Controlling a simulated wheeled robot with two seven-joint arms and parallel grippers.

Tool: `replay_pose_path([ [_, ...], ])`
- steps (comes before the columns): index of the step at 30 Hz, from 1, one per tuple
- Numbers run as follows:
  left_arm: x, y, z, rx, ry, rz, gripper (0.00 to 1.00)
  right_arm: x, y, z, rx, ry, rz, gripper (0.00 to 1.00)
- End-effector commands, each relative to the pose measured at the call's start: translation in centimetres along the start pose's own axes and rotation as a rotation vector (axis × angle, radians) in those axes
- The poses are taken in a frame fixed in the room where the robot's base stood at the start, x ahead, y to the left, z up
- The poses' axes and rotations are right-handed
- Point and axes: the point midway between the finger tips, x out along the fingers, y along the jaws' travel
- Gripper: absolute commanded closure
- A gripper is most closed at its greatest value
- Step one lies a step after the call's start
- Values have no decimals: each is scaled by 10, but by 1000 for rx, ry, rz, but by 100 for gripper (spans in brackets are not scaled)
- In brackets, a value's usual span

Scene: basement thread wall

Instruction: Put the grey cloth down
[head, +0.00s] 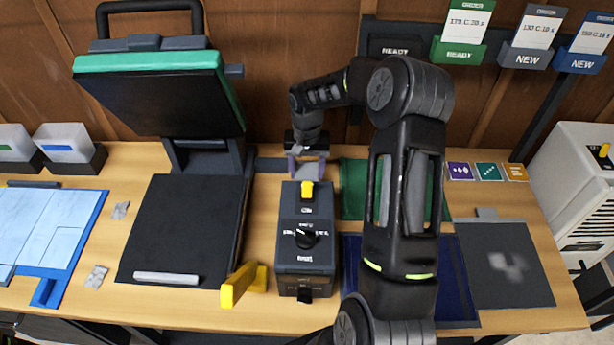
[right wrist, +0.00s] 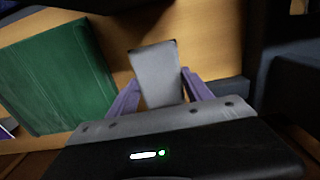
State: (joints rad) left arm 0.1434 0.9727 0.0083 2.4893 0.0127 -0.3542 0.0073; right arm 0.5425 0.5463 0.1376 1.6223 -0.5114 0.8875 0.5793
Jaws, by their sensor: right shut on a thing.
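My right gripper (head: 307,170) is at the back of the table, just behind the dark control box (head: 304,262). In the right wrist view its purple fingers (right wrist: 155,92) are shut on a grey, flat, roughly rectangular piece, the grey cloth (right wrist: 156,72). The cloth sticks out past the fingertips over bare wood. I cannot tell whether it touches the table. In the head view the box and fingers hide most of the cloth. My left gripper is not in view.
A green mat (head: 353,188), a blue mat (head: 455,285) and a grey mat (head: 505,290) lie to the right. A white machine (head: 575,185) stands at the right edge.

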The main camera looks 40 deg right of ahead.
Motion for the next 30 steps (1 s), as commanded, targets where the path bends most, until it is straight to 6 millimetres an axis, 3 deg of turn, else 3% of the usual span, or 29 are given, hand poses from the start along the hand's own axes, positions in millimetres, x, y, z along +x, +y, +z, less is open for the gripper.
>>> replay_pose_path([
  [8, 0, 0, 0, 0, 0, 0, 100, 2, 0, 0, 0, 0, 0, 74],
  [18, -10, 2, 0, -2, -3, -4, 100, 37, 0, 0, -1, 1, -1, 74],
  [29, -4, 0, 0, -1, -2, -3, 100, 42, 0, 0, 0, 1, -1, 74],
  [30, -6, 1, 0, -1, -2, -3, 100, 41, 0, 0, 0, 1, -1, 39],
])
